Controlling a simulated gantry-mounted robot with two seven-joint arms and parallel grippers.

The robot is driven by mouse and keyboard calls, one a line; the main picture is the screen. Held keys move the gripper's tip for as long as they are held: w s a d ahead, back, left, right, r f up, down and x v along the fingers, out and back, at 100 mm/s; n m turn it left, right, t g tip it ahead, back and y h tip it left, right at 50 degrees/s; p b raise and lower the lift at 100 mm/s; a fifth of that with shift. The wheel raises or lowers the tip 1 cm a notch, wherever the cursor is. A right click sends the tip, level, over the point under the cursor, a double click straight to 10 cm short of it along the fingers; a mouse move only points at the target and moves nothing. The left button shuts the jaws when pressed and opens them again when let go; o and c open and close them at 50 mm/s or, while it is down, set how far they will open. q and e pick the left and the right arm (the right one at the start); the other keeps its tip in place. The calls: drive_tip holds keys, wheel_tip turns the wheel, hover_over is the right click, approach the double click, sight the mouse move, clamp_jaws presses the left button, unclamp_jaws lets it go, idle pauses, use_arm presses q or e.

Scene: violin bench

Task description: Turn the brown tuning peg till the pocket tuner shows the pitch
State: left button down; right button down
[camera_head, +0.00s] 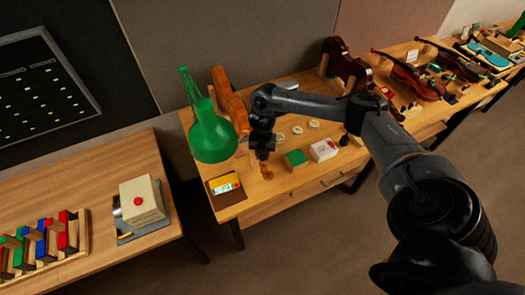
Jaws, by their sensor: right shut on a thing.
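The brown tuning peg (267,174) is a small brown piece at the front of the middle bench. My right gripper (264,160) points down over it and is shut on it; the fingers are small and dark, and their exact contact is hard to see. The pocket tuner (225,185) lies on a dark brown mat (216,201) to the left of the peg. It has a yellow body and a pale display with a little red and green; its reading is too small to make out. My left gripper is not in view.
A green lamp (213,137) stands behind the tuner, close to my right gripper. An orange-brown instrument body (229,98) stands behind it. A green block (296,158) and a white box (324,150) sit right of the peg. Violins (408,74) lie farther right.

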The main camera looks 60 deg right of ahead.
drive_tip(key=shift+m+p, duration=0.35)
drive_tip(key=shift+m, duration=0.15)
drive_tip(key=c, duration=0.9)
unclamp_jaws()
drive_tip(key=shift+r, duration=0.55)
wheel_tip(320, 180, up, 8)
drive_tip(key=shift+w+r+p, duration=0.1)
drive_tip(key=shift+r+p, duration=0.05)
drive_tip(key=shift+p, duration=0.9)
drive_tip(key=shift+r+p, duration=0.3)
drive_tip(key=shift+r, duration=0.4)
